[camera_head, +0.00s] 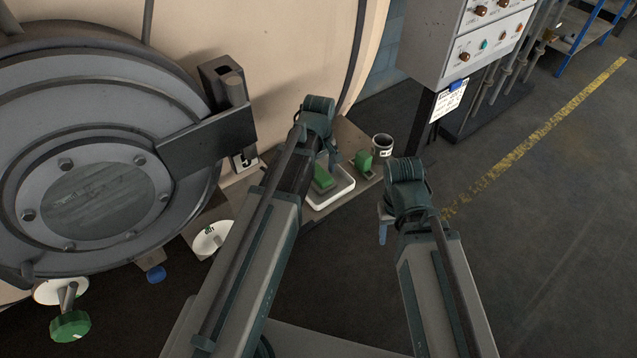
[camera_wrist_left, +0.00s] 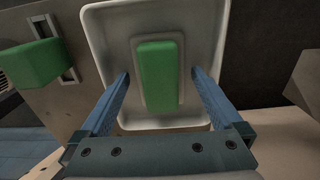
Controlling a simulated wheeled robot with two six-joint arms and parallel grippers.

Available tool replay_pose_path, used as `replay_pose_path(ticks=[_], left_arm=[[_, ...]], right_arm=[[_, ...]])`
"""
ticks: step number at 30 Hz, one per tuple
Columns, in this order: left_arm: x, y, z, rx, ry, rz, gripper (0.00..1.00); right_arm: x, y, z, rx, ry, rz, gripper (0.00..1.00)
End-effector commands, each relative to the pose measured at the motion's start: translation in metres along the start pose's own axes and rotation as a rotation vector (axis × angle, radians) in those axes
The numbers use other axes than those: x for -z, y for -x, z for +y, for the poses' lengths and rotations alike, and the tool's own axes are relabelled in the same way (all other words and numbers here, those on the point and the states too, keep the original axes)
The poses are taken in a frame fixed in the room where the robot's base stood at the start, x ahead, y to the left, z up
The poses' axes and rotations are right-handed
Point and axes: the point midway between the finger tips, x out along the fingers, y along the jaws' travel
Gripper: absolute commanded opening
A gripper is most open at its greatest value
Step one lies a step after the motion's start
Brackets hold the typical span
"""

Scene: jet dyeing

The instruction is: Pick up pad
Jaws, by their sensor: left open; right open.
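The green pad (camera_head: 323,178) lies in a white tray (camera_head: 344,193) on a small shelf beside the big machine. In the left wrist view the pad (camera_wrist_left: 158,77) is a green block on a greyish base in the middle of the tray (camera_wrist_left: 106,38). My left gripper (camera_head: 331,157) is above the tray; in its wrist view the open blue fingers (camera_wrist_left: 160,85) stand on either side of the pad, apart from it. My right gripper (camera_head: 383,226) is off to the right, over the floor, with nothing seen in it; its fingers are partly hidden.
A second green block (camera_head: 363,161) stands right of the tray and also shows in the wrist view (camera_wrist_left: 32,64). A dark cup (camera_head: 382,146) with a pale rim stands behind it. The round machine door (camera_head: 100,200) is on the left, a control cabinet (camera_head: 465,45) behind.

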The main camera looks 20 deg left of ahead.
Motion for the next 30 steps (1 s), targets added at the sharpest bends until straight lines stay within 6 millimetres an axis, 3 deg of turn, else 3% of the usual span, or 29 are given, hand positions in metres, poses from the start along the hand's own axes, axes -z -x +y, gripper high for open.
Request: replay_pose_path(ticks=[8, 18, 21, 22, 23, 30], left_arm=[[0.0002, -0.002, -0.0001, 0.0, 0.0, 0.0, 0.98], [0.0002, -0.002, -0.0002, 0.0, 0.0, 0.0, 0.37], [0.0002, -0.002, -0.0002, 0.0, 0.0, 0.0, 0.2], [0.0002, -0.002, -0.0002, 0.0, 0.0, 0.0, 0.2], [0.0002, -0.002, -0.0002, 0.0, 0.0, 0.0, 0.11], [0.0004, -0.0012, -0.0003, 0.0, 0.0, 0.0, 0.11]], right_arm=[[0.0001, -0.002, -0.0002, 0.0, 0.0, 0.0, 0.5], [0.0001, -0.002, -0.0002, 0.0, 0.0, 0.0, 0.5], [0.0001, -0.002, -0.0002, 0.0, 0.0, 0.0, 0.5], [0.0001, -0.002, -0.0002, 0.0, 0.0, 0.0, 0.5], [0.0001, -0.002, -0.0002, 0.0, 0.0, 0.0, 0.5], [0.0001, -0.0012, -0.0001, 0.0, 0.0, 0.0, 0.5]])
